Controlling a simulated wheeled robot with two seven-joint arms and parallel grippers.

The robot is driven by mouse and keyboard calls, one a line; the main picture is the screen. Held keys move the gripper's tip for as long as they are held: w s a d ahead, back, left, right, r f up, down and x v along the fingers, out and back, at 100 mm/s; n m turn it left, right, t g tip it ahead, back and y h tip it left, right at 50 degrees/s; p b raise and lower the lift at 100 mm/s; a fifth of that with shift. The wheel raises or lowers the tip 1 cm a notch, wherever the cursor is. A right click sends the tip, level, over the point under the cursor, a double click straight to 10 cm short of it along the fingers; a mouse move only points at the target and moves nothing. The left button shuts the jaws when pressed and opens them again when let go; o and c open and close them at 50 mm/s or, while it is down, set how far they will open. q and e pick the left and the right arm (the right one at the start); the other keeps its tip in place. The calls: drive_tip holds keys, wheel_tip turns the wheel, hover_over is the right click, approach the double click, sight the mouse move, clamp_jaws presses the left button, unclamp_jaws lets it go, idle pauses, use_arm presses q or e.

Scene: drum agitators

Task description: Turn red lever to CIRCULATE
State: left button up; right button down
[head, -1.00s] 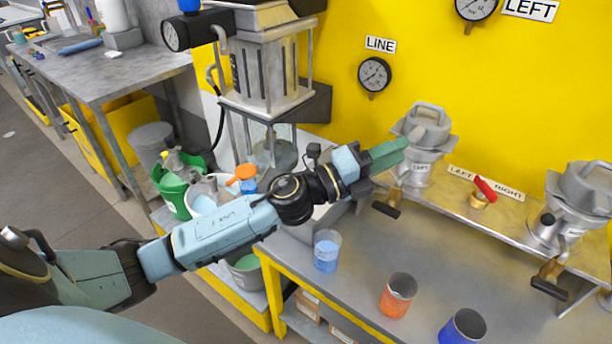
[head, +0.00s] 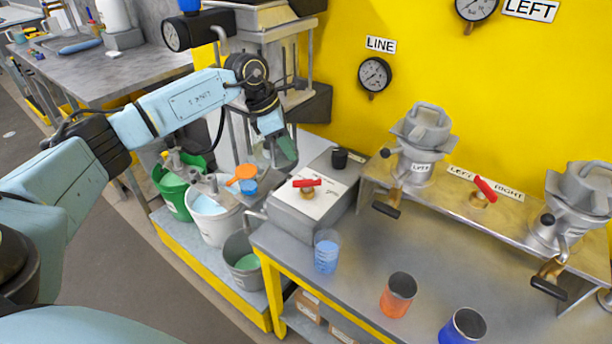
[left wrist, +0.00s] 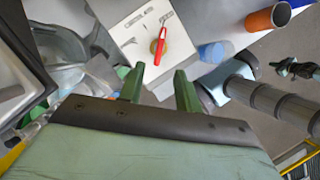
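A red lever (head: 307,183) on a brass pivot sits on the white top plate of a grey box (head: 300,214) at the back left of the bench. In the head view its bar lies nearly level across the picture. In the left wrist view the red lever (left wrist: 161,42) lies beyond the fingertips, with small labels on the plate too blurred to read surely. My left gripper (head: 278,152) is above and left of the box, apart from the lever. In the wrist view its green fingers (left wrist: 159,78) are apart with nothing between them. My right gripper is out of view.
A second red lever (head: 486,189) stands between LEFT and RIGHT labels on a raised shelf (head: 450,200). A black knob (head: 340,158) is behind the first lever. A blue cup (head: 327,254), an orange cup (head: 398,296) and buckets (head: 215,222) are nearby.

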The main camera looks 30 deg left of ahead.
sight(308, 180)
use_arm(q)
drive_tip(key=x, duration=1.1)
drive_tip(key=shift+w, duration=0.1)
clamp_jaws()
